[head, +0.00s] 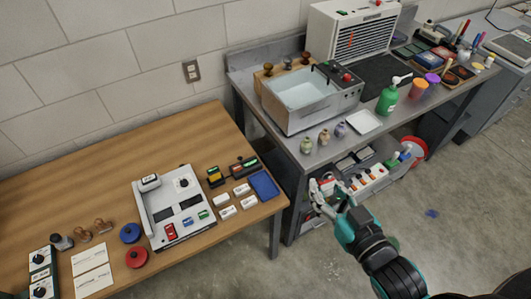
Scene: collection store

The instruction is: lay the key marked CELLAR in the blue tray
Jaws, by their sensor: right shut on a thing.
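The blue tray (264,185) lies flat at the right end of the wooden table, and I see nothing in it. Several small white tags (241,190) lie just left of it; their lettering is too small to read, so I cannot pick out CELLAR. My right gripper (327,190) is right of the tray, beyond the wooden table's edge and in front of the metal bench. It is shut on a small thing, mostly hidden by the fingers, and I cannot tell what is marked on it. My left gripper is out of view.
The wooden table (95,190) also holds a white panel unit (160,215), red and blue round pieces and papers. The metal bench (330,150) carries a water basin (300,95), small bottles and a green pump bottle (388,97). Its lower shelf is crowded.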

